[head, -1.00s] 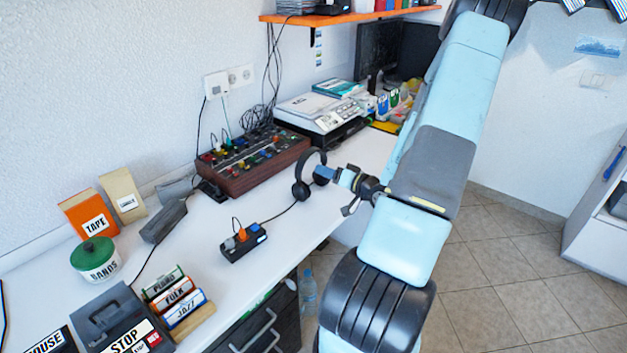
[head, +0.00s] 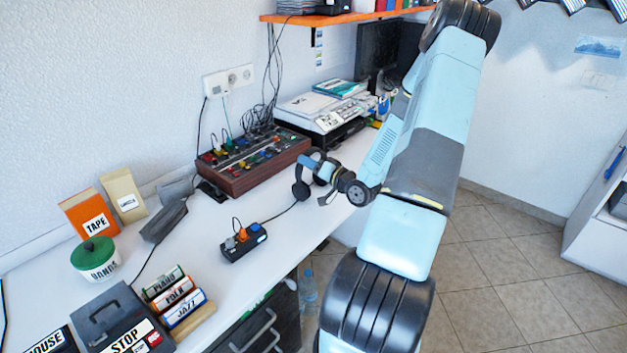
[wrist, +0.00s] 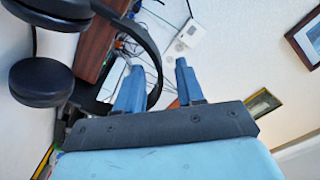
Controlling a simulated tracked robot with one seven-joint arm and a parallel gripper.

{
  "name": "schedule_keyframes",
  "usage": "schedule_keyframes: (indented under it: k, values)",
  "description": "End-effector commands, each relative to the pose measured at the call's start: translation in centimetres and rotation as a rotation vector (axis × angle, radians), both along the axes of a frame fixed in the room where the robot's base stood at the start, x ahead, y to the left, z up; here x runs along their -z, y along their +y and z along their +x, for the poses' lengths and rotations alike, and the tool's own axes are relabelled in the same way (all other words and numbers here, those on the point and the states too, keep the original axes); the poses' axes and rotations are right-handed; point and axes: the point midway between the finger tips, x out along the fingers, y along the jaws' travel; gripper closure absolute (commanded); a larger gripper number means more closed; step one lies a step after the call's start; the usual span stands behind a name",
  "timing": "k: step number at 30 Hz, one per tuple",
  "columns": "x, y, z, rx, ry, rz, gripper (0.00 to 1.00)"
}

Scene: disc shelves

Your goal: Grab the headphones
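The black headphones (head: 301,190) stand on the white desk near its front edge, in front of the mixer. In the wrist view, the headphones' ear pads (wrist: 42,82) are at the left, and the headband curves behind one finger. My gripper (head: 322,184) is right beside the headphones, on their right side in the head view. In the wrist view my gripper (wrist: 158,85) has its two blue fingers apart, with a gap between them. The headband passes at the left finger; whether it touches is unclear. Nothing is clearly held.
A brown mixer (head: 249,160) with cables stands behind the headphones, and a printer (head: 321,110) further back. A black power strip (head: 243,242) lies to the left. An orange shelf (head: 345,17) hangs above. The desk's front middle is fairly clear.

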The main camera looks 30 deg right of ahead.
Motion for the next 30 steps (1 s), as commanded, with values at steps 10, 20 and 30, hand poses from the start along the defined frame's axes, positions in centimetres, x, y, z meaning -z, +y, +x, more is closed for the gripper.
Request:
schedule_keyframes:
  k: [10, 20, 30]
  values:
    - [0.2, 1.0, 3.8, -0.002, 0.000, 0.001, 0.62]
    - [0.2, 1.3, 4.9, 0.001, 0.000, 0.001, 0.62]
    - [0.2, 1.3, 4.8, 0.001, 0.001, 0.001, 0.94]
